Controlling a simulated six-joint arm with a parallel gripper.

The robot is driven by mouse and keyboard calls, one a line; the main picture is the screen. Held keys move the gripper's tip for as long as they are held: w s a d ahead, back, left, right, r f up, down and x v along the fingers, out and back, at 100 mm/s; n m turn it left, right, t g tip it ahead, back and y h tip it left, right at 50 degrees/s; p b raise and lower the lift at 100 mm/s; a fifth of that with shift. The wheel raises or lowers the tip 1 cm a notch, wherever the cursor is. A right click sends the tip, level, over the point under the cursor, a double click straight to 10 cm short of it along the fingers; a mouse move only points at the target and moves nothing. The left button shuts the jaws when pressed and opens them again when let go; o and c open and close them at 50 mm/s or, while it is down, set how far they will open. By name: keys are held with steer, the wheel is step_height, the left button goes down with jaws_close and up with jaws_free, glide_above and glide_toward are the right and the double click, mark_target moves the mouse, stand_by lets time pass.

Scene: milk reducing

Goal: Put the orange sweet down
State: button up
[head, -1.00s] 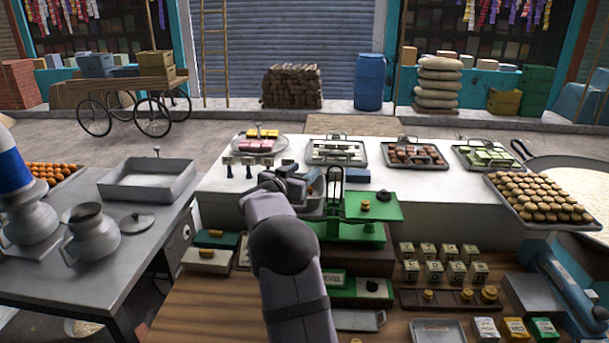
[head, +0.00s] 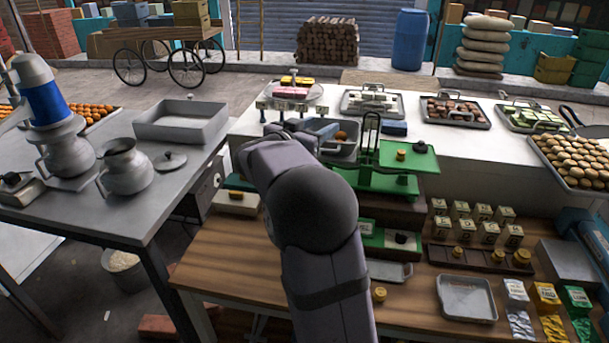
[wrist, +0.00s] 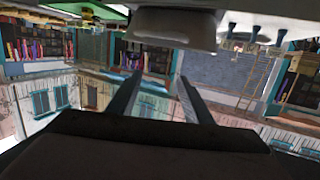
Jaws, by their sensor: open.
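A small orange-brown sweet (head: 341,137) sits in the grey pan (head: 343,158) on the left side of the green balance scale (head: 392,170) in the head view. My gripper (head: 318,127) is at the left rim of that pan, partly hidden behind my own arm. In the wrist view its two fingers (wrist: 160,100) are apart with nothing between them. A pale grey pan-like underside (wrist: 172,28) fills the top middle of the wrist view. The sweet does not show in the wrist view.
Behind the scale, trays of sweets stand on the white counter, including a round tray (head: 291,95) and a tray of brown sweets (head: 455,112). Small weight boxes (head: 470,222) and an empty metal tray (head: 466,299) lie at the right. A square pan (head: 181,122) stands on the left table.

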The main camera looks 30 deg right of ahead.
steer(key=w+a+f+n+t+y, duration=0.3)
steer(key=a+n+y, duration=0.1)
steer(key=a, duration=0.4)
steer(key=w+a+f+n+t+y, duration=0.2)
steer(key=a+f+n+t+y, duration=0.15)
steer(key=a, duration=0.45)
steer(key=s+a+f+n+g+y, duration=0.3)
steer(key=s+a+f+y, duration=0.3)
steer(key=a, duration=0.4)
steer(key=s+a+f+n+g+y, duration=0.2)
steer(key=s+a+f+g, duration=0.3)
steer(key=s+f, duration=0.45)
steer(key=s+f+g, duration=0.2)
steer(key=s, duration=0.7)
steer(key=s+f+g, duration=0.3)
steer(key=s, duration=0.7)
steer(key=shift+a+n+h, duration=0.35)
steer(key=shift+f, duration=0.1)
